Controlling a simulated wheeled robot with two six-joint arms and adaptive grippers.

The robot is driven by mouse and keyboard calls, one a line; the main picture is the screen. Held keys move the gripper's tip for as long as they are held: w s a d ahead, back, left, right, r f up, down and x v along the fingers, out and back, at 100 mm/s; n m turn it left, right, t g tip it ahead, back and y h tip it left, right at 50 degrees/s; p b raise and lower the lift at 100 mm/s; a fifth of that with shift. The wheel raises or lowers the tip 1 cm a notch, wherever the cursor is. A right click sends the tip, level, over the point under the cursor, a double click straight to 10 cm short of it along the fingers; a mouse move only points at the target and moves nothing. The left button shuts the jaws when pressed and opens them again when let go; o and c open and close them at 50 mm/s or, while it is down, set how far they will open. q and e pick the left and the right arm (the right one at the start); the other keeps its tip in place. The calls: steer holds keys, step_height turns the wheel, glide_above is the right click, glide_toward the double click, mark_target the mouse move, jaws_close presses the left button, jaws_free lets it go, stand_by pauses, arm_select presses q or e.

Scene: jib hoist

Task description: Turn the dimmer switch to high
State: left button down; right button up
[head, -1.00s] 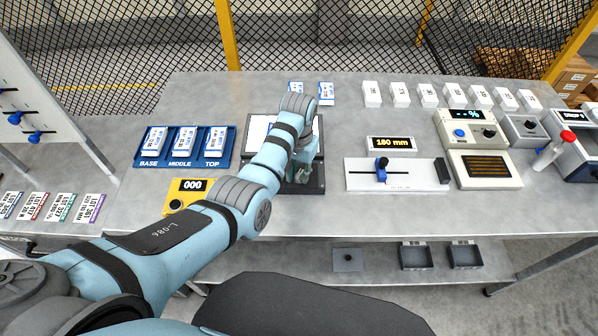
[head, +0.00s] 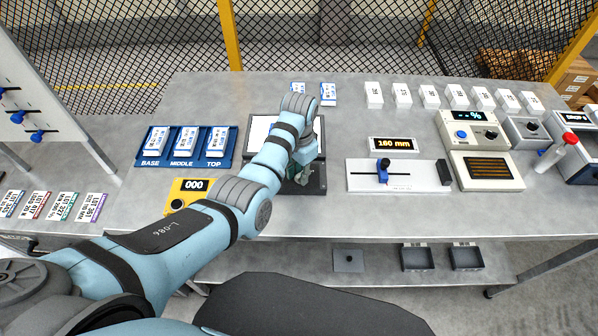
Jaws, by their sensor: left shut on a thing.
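No label marks a dimmer switch. A dark knob (head: 491,134) sits beside a blue round control on the cream panel (head: 452,126) with a small % display, at the right of the bench. A grey box (head: 518,137) with a round dark control stands just right of it. I cannot read any low or high marks. My left gripper (head: 302,176) points down over the black-framed device (head: 319,188) with a white plate, mid-bench, well left of the panel. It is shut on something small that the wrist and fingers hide. My right gripper is not in view.
A slider board (head: 421,184) with a blue slider and a 160 mm display lies between my left gripper and the panel. A cream box (head: 486,183) with a dark grille sits before the panel. White blocks line the back.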

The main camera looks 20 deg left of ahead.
mark_target(299, 176)
arm_select(q)
steer(key=c, duration=1.4)
jaws_free()
steer(key=shift+w+r, duration=0.1)
steer(key=shift+r, duration=0.05)
step_height(299, 176, up, 7)
steer(key=shift+r, duration=0.1)
steer(key=shift+f, duration=0.2)
